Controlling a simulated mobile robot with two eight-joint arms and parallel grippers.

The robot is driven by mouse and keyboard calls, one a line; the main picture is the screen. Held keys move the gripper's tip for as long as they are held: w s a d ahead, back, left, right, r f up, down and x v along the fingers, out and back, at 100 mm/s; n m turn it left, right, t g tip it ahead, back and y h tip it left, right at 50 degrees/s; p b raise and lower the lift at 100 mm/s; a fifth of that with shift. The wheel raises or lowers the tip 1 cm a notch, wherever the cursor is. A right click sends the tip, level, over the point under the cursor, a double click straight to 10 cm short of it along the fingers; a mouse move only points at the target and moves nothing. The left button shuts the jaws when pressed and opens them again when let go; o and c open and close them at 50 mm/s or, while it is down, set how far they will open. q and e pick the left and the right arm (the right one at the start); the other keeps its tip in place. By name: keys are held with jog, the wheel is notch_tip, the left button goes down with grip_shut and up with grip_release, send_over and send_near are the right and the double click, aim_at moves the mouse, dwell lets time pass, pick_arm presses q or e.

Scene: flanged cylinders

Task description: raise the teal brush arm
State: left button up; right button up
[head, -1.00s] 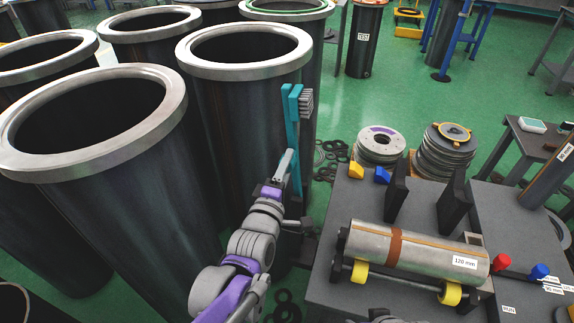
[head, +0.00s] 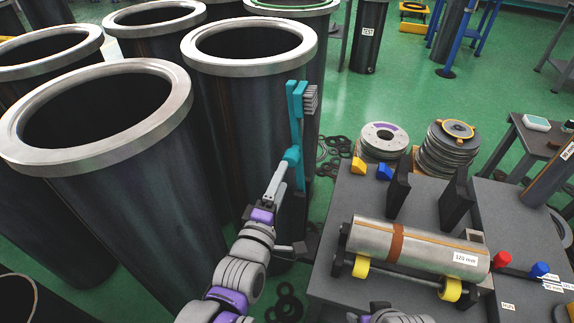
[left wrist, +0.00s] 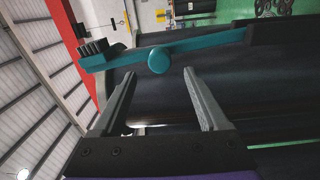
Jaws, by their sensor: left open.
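The teal brush arm (head: 297,115) stands upright beside the nearer right-hand flanged cylinder, with a grey bristle brush (head: 310,99) at its top. A round teal knob (head: 292,157) sticks out from it. My left gripper (head: 285,166) is just below and in front of the knob. In the left wrist view, the brush arm (left wrist: 205,46) crosses above the two spread fingers. There the knob (left wrist: 158,60) lies just past the fingertips, in line with the gap of my left gripper (left wrist: 159,78); nothing is held. Only a piece of my right arm shows at the bottom edge.
Several dark cylinders with pale flanges (head: 250,60) crowd the left. A grey bench (head: 340,225) at right carries a steel pipe (head: 420,248) on yellow rollers (head: 450,288).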

pick_arm(q)
jog(key=v, duration=0.4)
pick_arm(e)
jog(key=shift+r, duration=0.35)
pick_arm(q)
jog(key=s+a+f+m+g+y, duration=0.6)
jog(key=s+a+f+m+g, duration=0.9)
jog(key=s+f, duration=0.4)
notch_tip(320, 180, up, 15)
jog(key=w+n+t+p, duration=0.1)
jog(key=w+t+p, duration=0.1)
jog(key=p, duration=1.1)
jog(key=shift+w+t+p, duration=0.3)
jog(key=shift+t, duration=0.2)
pick_arm(e)
notch_tip(320, 180, up, 15)
jog(key=w, duration=0.2)
jog(key=shift+f+t, duration=0.2)
jog(key=shift+t, duration=0.1)
pick_arm(q)
jog(key=shift+s+a+r, duration=0.1)
jog(key=shift+a+r, duration=0.05)
